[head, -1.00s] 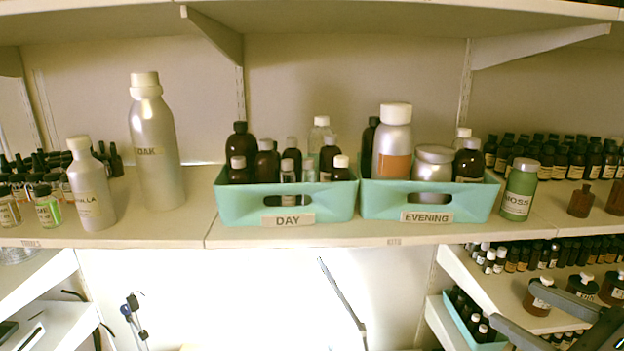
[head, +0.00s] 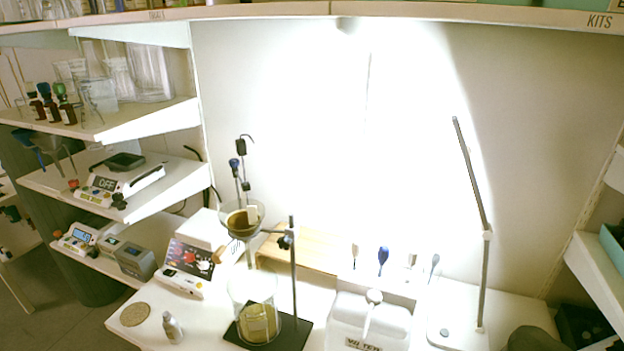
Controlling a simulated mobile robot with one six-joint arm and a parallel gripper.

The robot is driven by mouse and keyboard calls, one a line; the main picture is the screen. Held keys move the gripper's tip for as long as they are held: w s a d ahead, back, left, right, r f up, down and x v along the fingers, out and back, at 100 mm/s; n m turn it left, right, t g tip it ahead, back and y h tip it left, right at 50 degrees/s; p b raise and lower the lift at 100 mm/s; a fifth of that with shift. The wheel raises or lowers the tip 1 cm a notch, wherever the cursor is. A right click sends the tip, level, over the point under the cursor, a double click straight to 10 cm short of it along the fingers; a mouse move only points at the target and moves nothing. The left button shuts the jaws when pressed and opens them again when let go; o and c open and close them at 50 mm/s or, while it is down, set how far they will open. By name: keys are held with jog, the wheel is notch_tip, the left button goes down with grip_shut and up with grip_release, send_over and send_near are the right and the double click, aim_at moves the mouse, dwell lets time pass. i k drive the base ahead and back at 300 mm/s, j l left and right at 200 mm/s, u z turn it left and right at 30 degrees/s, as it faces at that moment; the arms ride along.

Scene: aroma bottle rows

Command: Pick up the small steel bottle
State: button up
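A small pale grey bottle (head: 172,328) with a light cap stands upright at the front left of the white bench. It looks metallic, but it is too small for me to be sure it is steel or to read its label. It stands just right of a round cork mat (head: 135,314). My gripper is not in view.
A stand (head: 293,280) with a funnel (head: 242,218) above a beaker (head: 257,320) is right of the bottle. A control unit (head: 185,268) stands behind it. Shelves (head: 150,122) flank the bench.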

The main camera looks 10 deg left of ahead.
aim_at(173, 330)
jog(key=k+j+u, duration=0.1)
jog(key=u, duration=1.65)
jog(key=i+j+z, duration=0.85)
jog(key=j, duration=0.15)
jog(key=j+z, duration=0.3)
jog(key=i+j+z, duration=0.15)
jog(key=j+z, duration=0.15)
jog(key=j, duration=0.3)
jog(key=i+j+z, duration=0.1)
jog(key=j+z, duration=0.15)
jog(key=j, duration=0.2)
jog(key=j+z, duration=0.3)
jog(key=j, duration=0.2)
